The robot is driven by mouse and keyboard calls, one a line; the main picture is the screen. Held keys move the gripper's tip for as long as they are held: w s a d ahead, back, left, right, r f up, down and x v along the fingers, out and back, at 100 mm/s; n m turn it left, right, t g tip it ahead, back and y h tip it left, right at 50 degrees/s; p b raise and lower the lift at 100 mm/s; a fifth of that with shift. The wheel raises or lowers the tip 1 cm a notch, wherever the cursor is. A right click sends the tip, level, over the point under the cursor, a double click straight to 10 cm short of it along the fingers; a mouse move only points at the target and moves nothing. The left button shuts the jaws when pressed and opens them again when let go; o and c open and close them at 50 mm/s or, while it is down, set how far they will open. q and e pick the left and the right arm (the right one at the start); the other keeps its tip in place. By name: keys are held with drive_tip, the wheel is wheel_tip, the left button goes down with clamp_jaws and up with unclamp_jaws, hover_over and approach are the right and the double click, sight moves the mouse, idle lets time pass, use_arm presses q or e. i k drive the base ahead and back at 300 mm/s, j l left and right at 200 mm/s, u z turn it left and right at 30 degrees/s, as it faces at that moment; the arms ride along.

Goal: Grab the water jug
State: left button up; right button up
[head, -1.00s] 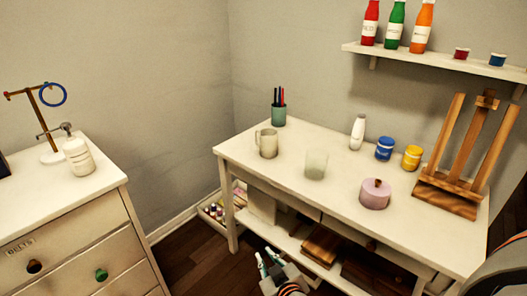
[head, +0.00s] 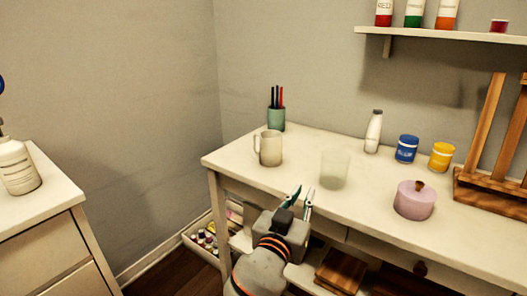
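A cream jug (head: 270,149) with a handle on its left side stands upright on the white table (head: 330,211), near the left end. My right gripper (head: 301,200) is at the table's front edge, to the right of and nearer than the jug, and apart from it. Its two fingers are spread, with nothing between them. My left gripper is not in view.
A frosted glass (head: 334,170) stands right of the jug. A green pen cup (head: 276,119) is behind it. A white bottle (head: 373,132), blue jar (head: 407,149), yellow jar (head: 442,157) and pink pot (head: 414,201) stand farther right. A shelf (head: 450,34) hangs above.

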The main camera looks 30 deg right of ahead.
sight(270, 153)
drive_tip(key=i, duration=0.95)
